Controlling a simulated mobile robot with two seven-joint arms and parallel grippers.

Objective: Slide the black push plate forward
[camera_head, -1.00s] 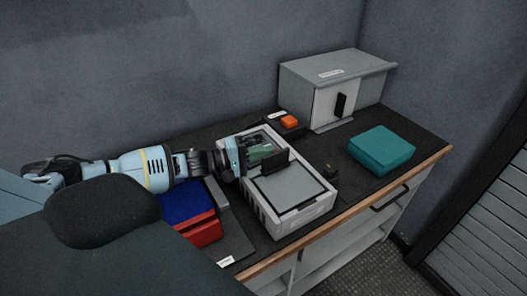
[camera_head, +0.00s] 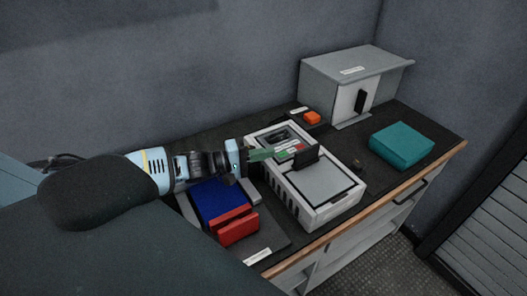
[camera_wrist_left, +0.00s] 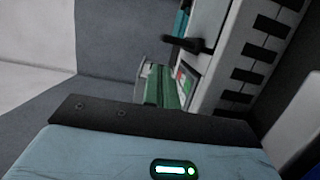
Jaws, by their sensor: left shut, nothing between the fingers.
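The black push plate (camera_head: 306,158) stands upright across the top of the light-grey slotted housing (camera_head: 316,218), at the back edge of its pale top panel (camera_head: 325,182). The plate also shows as a dark bar in the left wrist view (camera_wrist_left: 188,43). My left gripper (camera_head: 262,154) reaches in from the left over the housing's near-left edge. Its greenish fingers are shut and empty, left of the plate, with a visible gap to it. They show past the black palm edge in the left wrist view (camera_wrist_left: 168,86). My right gripper is out of view.
A small red-and-green marked panel (camera_head: 290,152) lies behind the plate. Blue (camera_head: 218,199) and red (camera_head: 238,226) blocks lie left of the housing. A teal block (camera_head: 402,146), an orange button (camera_head: 312,117) and a grey cabinet (camera_head: 350,75) stand farther right and back.

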